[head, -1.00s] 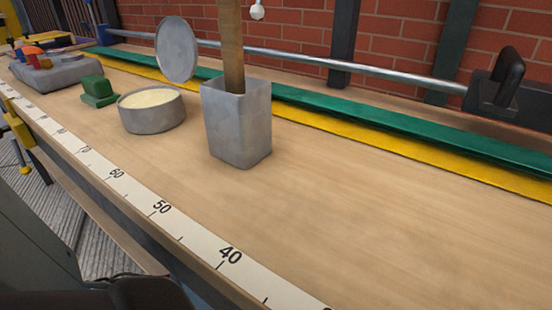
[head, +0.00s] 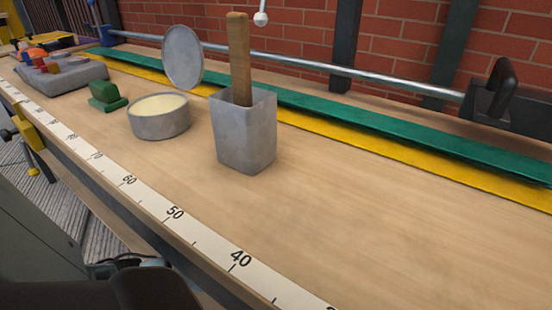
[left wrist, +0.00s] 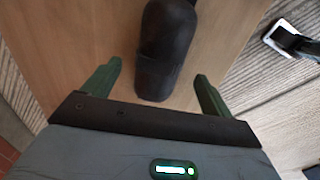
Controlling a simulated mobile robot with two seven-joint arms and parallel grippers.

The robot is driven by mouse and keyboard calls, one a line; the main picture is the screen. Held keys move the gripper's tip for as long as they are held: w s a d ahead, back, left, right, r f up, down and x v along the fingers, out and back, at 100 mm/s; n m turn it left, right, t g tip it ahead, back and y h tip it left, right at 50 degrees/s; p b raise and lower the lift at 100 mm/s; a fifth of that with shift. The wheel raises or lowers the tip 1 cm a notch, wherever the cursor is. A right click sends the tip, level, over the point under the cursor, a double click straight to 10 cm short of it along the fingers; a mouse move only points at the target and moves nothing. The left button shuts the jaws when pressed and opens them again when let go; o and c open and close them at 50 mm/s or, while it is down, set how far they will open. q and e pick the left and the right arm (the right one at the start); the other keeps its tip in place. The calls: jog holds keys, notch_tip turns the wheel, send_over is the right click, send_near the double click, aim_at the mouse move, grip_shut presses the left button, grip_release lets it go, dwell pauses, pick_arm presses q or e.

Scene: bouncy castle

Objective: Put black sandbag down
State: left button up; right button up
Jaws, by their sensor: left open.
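The black sandbag (left wrist: 166,45) is a dark, rounded, elongated bag in the left wrist view, lying over a pale wooden surface. Its near end reaches between the green fingers of my left gripper (left wrist: 158,70). The gripper is open, with a visible gap on each side of the bag. The bag's far end is cut off by the top of the picture. I cannot make out the sandbag or the gripper fingers in the head view. My right gripper is in neither view.
The long wooden bench (head: 370,235) has free room at its right. On it stand a grey bin (head: 245,135) with a wooden stick (head: 239,55), a round grey tin (head: 160,122), a green block (head: 104,95) and a grey tray (head: 85,78). A metal rail (head: 330,68) runs behind.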

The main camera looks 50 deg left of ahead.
pick_arm(q)
notch_tip(320, 180, up, 6)
jog(key=shift+p, duration=0.85)
jog(key=shift+r, duration=0.4)
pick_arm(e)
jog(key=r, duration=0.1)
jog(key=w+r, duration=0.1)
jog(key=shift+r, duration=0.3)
pick_arm(q)
jog(key=shift+c, duration=0.2)
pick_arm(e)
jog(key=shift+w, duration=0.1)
